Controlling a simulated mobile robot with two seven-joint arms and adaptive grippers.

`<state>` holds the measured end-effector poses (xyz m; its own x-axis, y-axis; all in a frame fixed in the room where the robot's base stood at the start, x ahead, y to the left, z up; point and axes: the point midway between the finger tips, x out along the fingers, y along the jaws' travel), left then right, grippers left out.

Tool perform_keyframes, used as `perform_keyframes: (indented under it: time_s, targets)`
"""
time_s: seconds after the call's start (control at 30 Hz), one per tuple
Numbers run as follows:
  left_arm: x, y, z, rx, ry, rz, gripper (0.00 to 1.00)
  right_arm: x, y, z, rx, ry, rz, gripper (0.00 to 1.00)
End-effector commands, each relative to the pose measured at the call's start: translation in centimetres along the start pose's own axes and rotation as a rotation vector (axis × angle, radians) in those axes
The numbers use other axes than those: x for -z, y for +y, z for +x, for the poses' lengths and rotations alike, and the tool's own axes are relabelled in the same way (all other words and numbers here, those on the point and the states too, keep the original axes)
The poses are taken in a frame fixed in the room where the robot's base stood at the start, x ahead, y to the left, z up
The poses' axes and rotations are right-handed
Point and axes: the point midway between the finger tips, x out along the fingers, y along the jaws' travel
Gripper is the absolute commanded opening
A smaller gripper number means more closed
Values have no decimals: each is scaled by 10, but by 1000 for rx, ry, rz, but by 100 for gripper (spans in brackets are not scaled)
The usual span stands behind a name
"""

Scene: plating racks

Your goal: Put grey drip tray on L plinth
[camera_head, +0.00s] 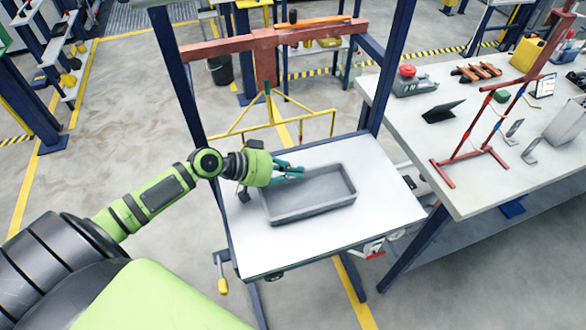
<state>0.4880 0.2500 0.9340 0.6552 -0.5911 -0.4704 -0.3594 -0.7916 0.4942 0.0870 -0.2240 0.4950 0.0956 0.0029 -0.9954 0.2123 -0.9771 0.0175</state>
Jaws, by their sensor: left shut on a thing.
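The grey drip tray (345,203) is a shallow rectangular tray over the white top (390,215) of a stand with blue posts. My left gripper (297,173) reaches in from the left and is shut on the tray's back left rim. The tray looks level and empty. I cannot tell whether its underside touches the white top or hangs slightly above it. No label shows that marks the stand as the L plinth. My right gripper is not in view.
Blue posts (388,75) and a red crossbar (215,45) frame the stand. A yellow rail frame (322,113) stands behind it. A white bench (460,110) with a red rack (475,157) is at the right. The white top is clear in front of and right of the tray.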

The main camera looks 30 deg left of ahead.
Motion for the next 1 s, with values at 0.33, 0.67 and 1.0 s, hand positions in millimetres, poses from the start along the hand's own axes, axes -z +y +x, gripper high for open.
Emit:
perform_keyframes:
  time_s: [0.33,0.67,1.0]
  targets:
    - [0,0,0,0,-1,1,29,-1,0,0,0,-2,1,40]
    - [-3,-2,-19,4,-3,1,29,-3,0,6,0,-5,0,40]
    - [-3,-1,-79,1,-3,-2,29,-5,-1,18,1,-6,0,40]
